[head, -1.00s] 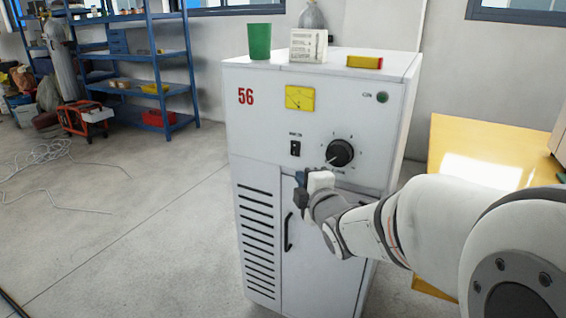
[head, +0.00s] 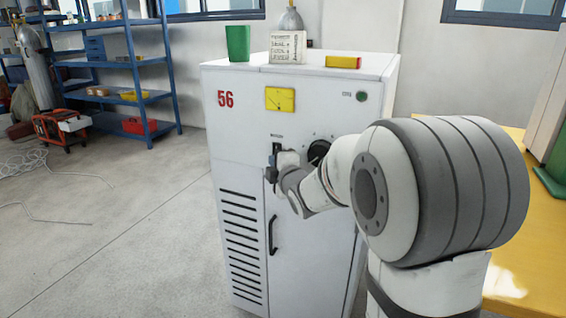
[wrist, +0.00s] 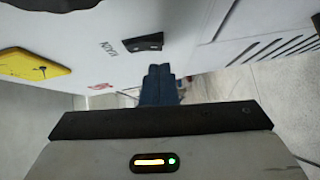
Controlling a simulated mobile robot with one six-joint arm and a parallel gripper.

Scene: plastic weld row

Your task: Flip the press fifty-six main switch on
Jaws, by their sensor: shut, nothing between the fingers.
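The press is a white cabinet (head: 312,225) marked with a red 56. Its main switch (head: 277,149) is a small black rocker on the front panel, partly hidden by my gripper in the head view. In the wrist view the switch (wrist: 143,42) shows whole, beside its label, just beyond my fingertips. My gripper (head: 270,172) is shut and empty, at the panel just below the switch. In the wrist view its blue fingers (wrist: 160,70) are together. I cannot tell whether they touch the panel. Which way the rocker is tipped is unclear.
A black dial (head: 318,152) sits right of the switch, partly behind my arm. A door handle (head: 272,232) is below. A green cup (head: 238,43) stands on top. A yellow table (head: 505,285) is at right.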

